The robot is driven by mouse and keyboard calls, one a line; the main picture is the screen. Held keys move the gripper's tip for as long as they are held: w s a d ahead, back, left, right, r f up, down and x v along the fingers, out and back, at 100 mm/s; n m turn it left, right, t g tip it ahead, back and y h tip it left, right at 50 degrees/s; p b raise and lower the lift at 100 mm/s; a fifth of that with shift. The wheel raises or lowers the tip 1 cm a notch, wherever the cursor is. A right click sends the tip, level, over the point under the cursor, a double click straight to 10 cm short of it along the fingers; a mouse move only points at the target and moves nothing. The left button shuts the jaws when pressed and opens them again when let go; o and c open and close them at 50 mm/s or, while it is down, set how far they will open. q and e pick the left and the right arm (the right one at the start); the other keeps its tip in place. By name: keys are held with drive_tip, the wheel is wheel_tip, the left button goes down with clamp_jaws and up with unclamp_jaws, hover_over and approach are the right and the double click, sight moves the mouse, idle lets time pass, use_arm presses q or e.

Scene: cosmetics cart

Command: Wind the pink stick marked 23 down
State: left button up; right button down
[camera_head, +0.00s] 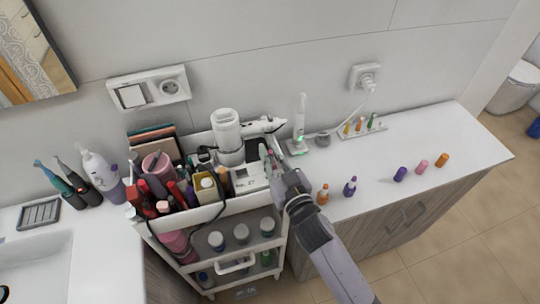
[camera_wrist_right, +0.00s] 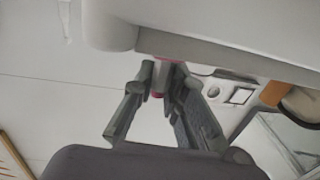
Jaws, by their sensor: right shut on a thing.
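My right gripper (camera_head: 268,160) reaches over the back right of the cart's top tray. In the right wrist view its fingers (camera_wrist_right: 163,82) are closed around a small pink and grey stick (camera_wrist_right: 161,64), with pink showing at the fingertips. In the head view only a bit of this pink stick (camera_head: 270,153) shows beside the fingers. Its number and how far it is wound out cannot be read. A white box with dark print (camera_head: 246,182) stands just left of the gripper. My left gripper is not in view.
The white cart (camera_head: 208,214) is crowded with bottles, tubes and a hair dryer (camera_head: 258,126). The counter's right end is clear.

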idle(0.3)
drive_tip(key=c, duration=1.6)
unclamp_jaws()
drive_tip(key=shift+o, duration=0.2)
drive_tip(key=shift+s+d, duration=0.1)
drive_tip(key=v, duration=1.1)
drive_tip(key=shift+s, duration=0.4)
drive_tip(key=shift+d, duration=0.15)
drive_tip(key=shift+f, duration=0.1)
